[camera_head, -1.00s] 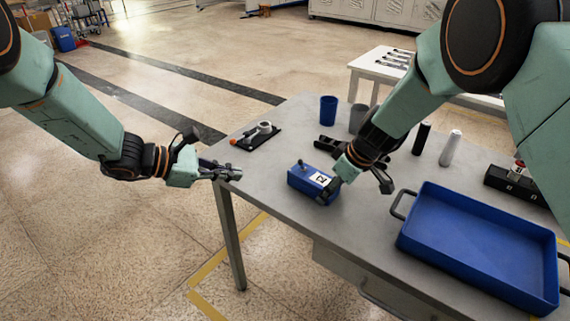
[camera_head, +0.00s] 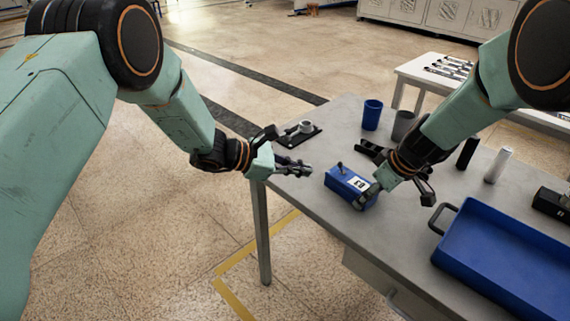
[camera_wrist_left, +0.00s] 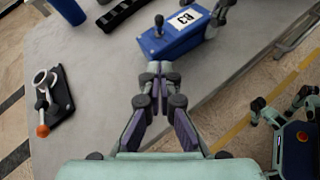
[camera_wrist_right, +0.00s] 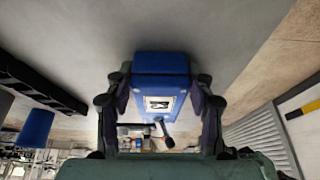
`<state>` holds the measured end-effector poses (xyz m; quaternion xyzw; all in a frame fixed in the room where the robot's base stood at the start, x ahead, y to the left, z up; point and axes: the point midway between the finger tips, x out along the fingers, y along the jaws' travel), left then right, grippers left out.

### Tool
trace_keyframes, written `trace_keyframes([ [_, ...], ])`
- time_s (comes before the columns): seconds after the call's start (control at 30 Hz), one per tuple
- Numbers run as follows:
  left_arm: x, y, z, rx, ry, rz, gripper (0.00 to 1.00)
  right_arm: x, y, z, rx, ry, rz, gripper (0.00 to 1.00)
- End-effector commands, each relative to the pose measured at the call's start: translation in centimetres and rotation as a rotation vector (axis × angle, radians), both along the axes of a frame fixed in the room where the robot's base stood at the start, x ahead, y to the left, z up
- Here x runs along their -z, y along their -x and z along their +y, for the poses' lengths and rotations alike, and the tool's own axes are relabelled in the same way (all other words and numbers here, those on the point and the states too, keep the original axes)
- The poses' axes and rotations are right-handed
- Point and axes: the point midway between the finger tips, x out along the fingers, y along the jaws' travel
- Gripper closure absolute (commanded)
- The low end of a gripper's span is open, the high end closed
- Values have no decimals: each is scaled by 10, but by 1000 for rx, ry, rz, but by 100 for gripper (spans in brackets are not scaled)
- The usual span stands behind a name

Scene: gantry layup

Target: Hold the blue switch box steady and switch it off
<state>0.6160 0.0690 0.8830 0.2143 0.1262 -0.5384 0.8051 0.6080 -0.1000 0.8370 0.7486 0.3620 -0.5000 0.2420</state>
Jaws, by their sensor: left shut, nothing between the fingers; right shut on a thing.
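The blue switch box (camera_head: 349,185) sits on the grey table near its front edge, with a white label and a dark toggle lever (camera_head: 340,168) on top. My right gripper (camera_head: 370,192) is shut on the right end of the box; in the right wrist view its fingers flank the box (camera_wrist_right: 161,80) on both sides. My left gripper (camera_head: 308,171) is shut and empty, just left of the box and apart from it. In the left wrist view its closed fingertips (camera_wrist_left: 154,68) point toward the box (camera_wrist_left: 170,45) and the lever (camera_wrist_left: 159,24).
A dark plate with a white ring-shaped part and an orange-tipped lever (camera_wrist_left: 42,130) lies left of the box. Blue (camera_head: 372,115) and grey (camera_head: 403,125) cups stand behind. Black and white (camera_head: 498,165) cylinders and a blue tray (camera_head: 440,252) are to the right.

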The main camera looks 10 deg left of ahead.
Motion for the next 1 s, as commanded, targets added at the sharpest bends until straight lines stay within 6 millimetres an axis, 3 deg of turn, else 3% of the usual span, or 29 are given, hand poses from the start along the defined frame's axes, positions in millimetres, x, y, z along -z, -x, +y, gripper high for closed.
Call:
trace_keyframes([
  [0.1,11,-8,-19,4,-2,2,100,2,1,0,0,1,4,84],
  [0.4,-1,-18,-51,0,0,-1,100,2,1,0,0,0,3,84],
  [1.0,-3,-20,-55,1,-8,11,100,2,1,0,0,0,3,84],
])
